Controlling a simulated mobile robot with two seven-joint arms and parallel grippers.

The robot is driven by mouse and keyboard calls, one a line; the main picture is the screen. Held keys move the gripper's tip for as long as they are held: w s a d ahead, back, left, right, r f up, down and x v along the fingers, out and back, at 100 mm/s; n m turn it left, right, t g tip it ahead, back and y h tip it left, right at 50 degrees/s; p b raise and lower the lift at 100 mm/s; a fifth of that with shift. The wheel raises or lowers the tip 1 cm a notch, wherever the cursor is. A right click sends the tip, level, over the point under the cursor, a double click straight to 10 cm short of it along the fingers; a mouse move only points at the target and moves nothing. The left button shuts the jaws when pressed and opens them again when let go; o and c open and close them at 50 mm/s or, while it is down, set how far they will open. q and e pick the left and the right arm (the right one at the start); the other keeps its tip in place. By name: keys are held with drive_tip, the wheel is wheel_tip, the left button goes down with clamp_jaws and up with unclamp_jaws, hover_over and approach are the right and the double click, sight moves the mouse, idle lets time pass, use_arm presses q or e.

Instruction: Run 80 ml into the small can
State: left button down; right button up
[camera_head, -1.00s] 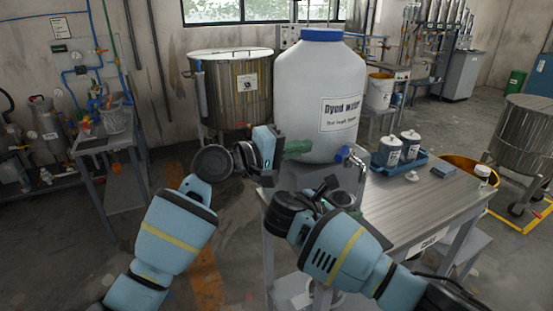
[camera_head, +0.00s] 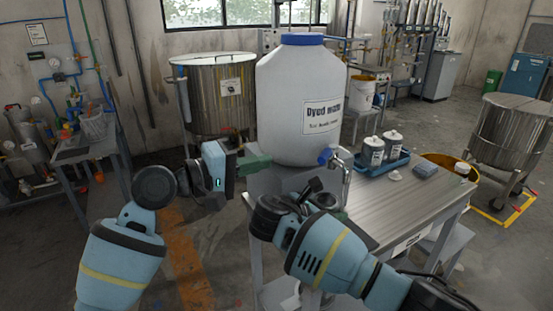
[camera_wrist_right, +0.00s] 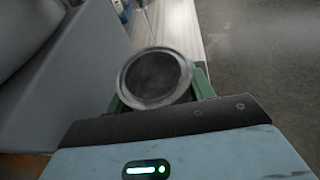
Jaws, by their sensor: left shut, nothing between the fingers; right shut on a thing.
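A large white jug of dyed water (camera_head: 297,98) with a blue lid stands at the table's far left end. Its metal tap (camera_head: 345,165), with a blue handle (camera_head: 325,156), sticks out low on the right. My right gripper (camera_head: 322,190) is just below and in front of the tap, mostly hidden by its own wrist. In the right wrist view its green fingers are shut around the small can (camera_wrist_right: 157,78), which is open at the top with a dark inside. I cannot tell its level. My left gripper (camera_head: 258,163) is shut and empty, at the jug's lower left side.
On the metal table (camera_head: 405,200), a blue tray (camera_head: 382,161) holds two lidded pots. A small white lid (camera_head: 395,175) and a blue-grey block (camera_head: 425,170) lie nearby. A steel vat (camera_head: 210,95) stands behind on the left. The table's front right is clear.

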use_arm(q)
drive_tip(key=shift+w+a+r+m+g, duration=0.15)
drive_tip(key=shift+w+a+m+g, duration=0.15)
drive_tip(key=shift+w+a+g, duration=0.4)
drive_tip(key=shift+w+a+r+m+g, duration=0.25)
drive_tip(key=shift+w+g, duration=0.25)
drive_tip(key=shift+w, duration=0.45)
drive_tip(key=shift+w+a+r+m+g, duration=0.1)
drive_tip(key=shift+w+a+m+g, duration=0.25)
drive_tip(key=shift+w+g, duration=0.35)
drive_tip(key=shift+w+d, duration=0.1)
approach(328, 153)
drive_tip(key=w+d+f, duration=0.2)
drive_tip(key=w+d, duration=0.1)
drive_tip(key=d, duration=0.1)
drive_tip(key=shift+d, duration=0.3)
drive_tip(key=shift+s+t, duration=0.1)
drive_tip(key=shift+t, duration=0.2)
